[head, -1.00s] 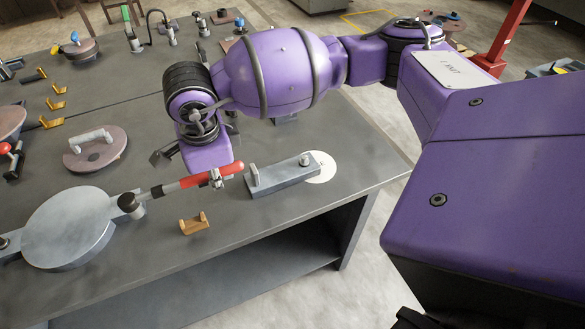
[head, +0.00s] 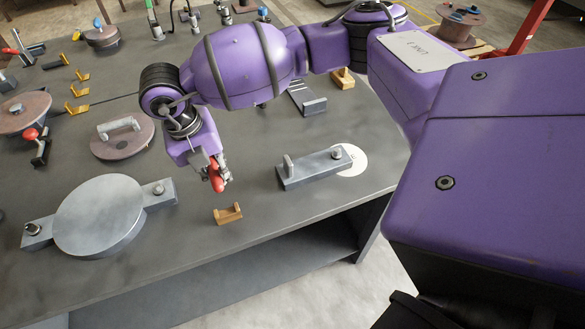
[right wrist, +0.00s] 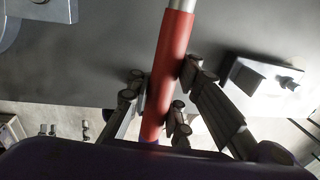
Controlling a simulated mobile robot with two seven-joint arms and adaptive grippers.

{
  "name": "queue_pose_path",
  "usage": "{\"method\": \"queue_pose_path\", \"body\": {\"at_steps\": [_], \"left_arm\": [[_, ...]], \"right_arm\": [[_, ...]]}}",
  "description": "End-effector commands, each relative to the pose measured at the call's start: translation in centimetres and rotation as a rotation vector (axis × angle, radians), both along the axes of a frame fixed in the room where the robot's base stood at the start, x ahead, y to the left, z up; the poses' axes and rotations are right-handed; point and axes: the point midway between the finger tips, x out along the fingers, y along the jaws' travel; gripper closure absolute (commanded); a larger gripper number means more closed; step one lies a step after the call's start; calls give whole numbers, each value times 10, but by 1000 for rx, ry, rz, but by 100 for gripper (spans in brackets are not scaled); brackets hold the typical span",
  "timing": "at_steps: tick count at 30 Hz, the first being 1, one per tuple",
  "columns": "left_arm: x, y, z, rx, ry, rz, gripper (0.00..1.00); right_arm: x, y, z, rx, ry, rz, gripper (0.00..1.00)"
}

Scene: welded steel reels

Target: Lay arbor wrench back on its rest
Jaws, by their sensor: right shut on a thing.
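My right gripper (head: 220,178) is shut on the red handle of the arbor wrench (head: 216,184). In the right wrist view the red handle (right wrist: 168,75) lies between the fingers (right wrist: 162,104), with a bare steel shaft running out at the top edge. The wrench's far end is cut off there, and mostly hidden by the gripper in the head view. A small orange-brown rest with two raised ends (head: 228,214) stands on the table just in front of and below the gripper, apart from the wrench. My left gripper is not in view.
A round steel plate with a bolted bar (head: 100,215) lies to the left. A grey block with a post and a bolt (head: 315,168) stands to the right, by a white disc (head: 352,160). A brown reel flange (head: 122,140) lies behind. The table's front edge is close to the rest.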

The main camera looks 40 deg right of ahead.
Motion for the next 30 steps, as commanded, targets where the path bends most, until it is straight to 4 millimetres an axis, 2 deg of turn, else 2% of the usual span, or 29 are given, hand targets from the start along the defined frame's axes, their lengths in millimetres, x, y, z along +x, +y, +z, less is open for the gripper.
{"method": "queue_pose_path", "body": {"at_steps": [7, 14, 30], "left_arm": [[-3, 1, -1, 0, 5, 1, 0], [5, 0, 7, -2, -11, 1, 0], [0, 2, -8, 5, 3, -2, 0]], "right_arm": [[1, 1, 2, 2, -5, 2, 100], [0, 1, 3, -7, -3, 2, 100], [-3, 1, -55, -6, 7, 1, 100]]}}
